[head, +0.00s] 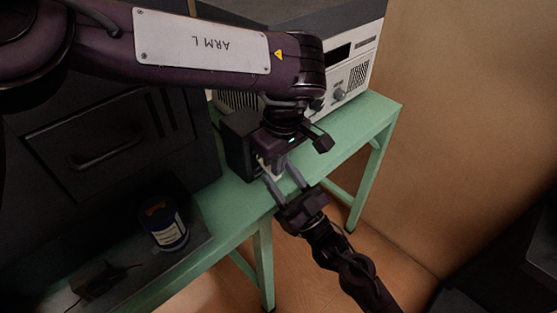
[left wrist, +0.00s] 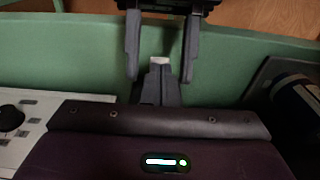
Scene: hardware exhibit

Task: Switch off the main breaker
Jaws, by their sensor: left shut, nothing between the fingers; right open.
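A small dark box (head: 240,140) stands on the green table, partly behind my left gripper. It may be the breaker's housing, but no switch lever can be made out. My left gripper (head: 277,172) points down just right of this box, shut, with nothing visible held. Its closed fingers, with a pale tip, also show in the left wrist view (left wrist: 160,66). My right gripper (head: 280,175) reaches in from the lower right, open. Its two fingers stand apart on either side of the left fingertips in the left wrist view (left wrist: 160,76). I cannot tell whether they touch.
A white instrument with knobs (head: 350,78) stands at the back of the green table (head: 365,130). A dark cabinet with a handle (head: 85,140) fills the left. A blue can with a pale label (head: 168,230) stands on a dark surface in front. Open floor lies right.

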